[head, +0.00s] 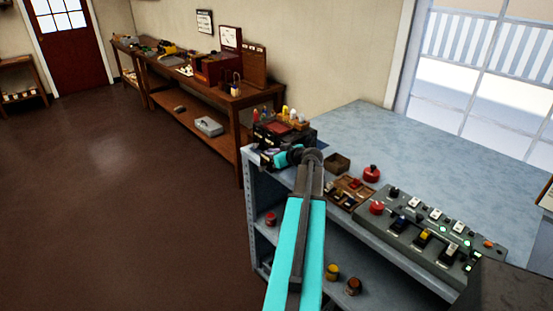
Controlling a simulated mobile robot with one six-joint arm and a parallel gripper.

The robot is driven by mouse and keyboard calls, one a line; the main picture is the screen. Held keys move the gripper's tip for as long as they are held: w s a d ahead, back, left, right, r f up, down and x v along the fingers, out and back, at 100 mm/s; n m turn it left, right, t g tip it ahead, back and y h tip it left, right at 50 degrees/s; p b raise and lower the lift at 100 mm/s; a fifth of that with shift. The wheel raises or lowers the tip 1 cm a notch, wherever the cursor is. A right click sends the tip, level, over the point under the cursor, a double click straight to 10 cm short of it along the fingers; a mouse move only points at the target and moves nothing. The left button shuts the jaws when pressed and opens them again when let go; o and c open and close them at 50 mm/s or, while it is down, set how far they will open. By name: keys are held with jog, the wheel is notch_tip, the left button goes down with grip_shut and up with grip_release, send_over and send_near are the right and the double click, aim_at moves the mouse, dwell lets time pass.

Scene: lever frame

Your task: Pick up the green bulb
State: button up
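I cannot make out a green bulb for certain. Small bulb-like pieces in red, yellow and white (285,112) stand upright in and around a rack at the far left end of the blue-grey workbench (345,125). My teal arm reaches from the bottom of the head view to that end. My gripper (266,152) is small and dark there, close to a dark box (270,133) in front of the rack. My wrist partly covers this area. The fingers are too small and dark to tell whether they are open or hold anything.
A control panel (430,232) with several switches and green lights lies at the right. A sectioned wooden tray (350,191), a small brown box (337,163) and a red button (372,173) stand near my forearm. The bench's back is clear. A brown side table (215,90) stands behind.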

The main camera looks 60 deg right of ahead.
grip_shut()
jog(key=shift+r, duration=0.15)
jog(key=shift+r+b, duration=1.6)
jog(key=shift+r, duration=3.3)
